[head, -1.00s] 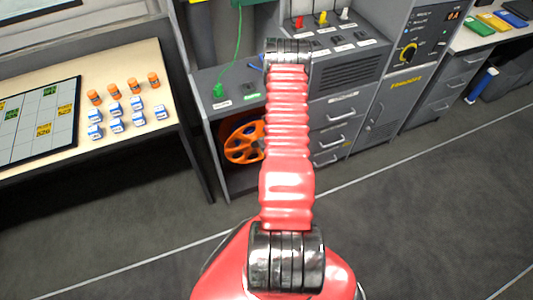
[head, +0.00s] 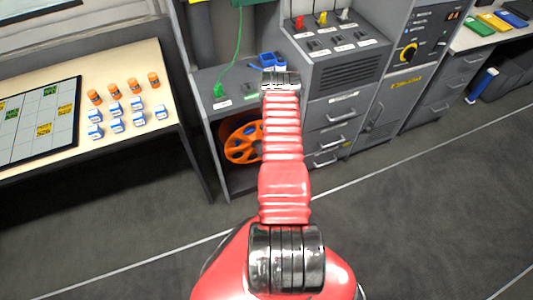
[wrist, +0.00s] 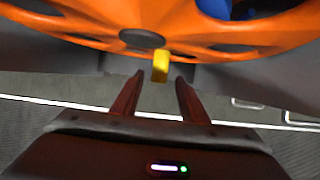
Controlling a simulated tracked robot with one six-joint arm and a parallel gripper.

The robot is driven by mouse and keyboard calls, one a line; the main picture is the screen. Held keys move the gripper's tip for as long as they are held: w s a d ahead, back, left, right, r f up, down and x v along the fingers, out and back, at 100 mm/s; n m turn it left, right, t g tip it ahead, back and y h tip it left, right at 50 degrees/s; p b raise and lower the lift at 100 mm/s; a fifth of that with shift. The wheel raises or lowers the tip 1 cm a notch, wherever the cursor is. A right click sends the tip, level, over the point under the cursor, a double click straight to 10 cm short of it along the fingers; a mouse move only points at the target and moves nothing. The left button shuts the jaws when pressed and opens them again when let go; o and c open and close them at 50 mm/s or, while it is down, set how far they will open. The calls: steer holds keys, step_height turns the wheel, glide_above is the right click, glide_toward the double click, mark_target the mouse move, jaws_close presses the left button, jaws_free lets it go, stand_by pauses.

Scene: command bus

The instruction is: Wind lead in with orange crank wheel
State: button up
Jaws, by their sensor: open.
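The orange crank wheel (head: 243,143) sits upright in the open bay of the grey cabinet, partly hidden behind my red arm in the head view. In the wrist view the orange wheel (wrist: 90,30) fills the top, with a yellow crank handle (wrist: 160,66) standing out from it. My gripper (wrist: 158,80) is open, with its two fingers on either side of the yellow handle's lower end in the picture. I cannot tell whether the fingers touch it. The green lead (head: 238,50) runs down to a green plug (head: 218,90) on the cabinet top.
A blue object (head: 271,61) lies on the cabinet top. A control panel with switches (head: 335,40) and drawers (head: 328,113) stand right of the bay. A table (head: 140,75) with small bottles and boxes is at left. The floor (head: 420,210) at right is clear.

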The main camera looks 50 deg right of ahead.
steer(key=shift+x, duration=1.25)
jaws_close()
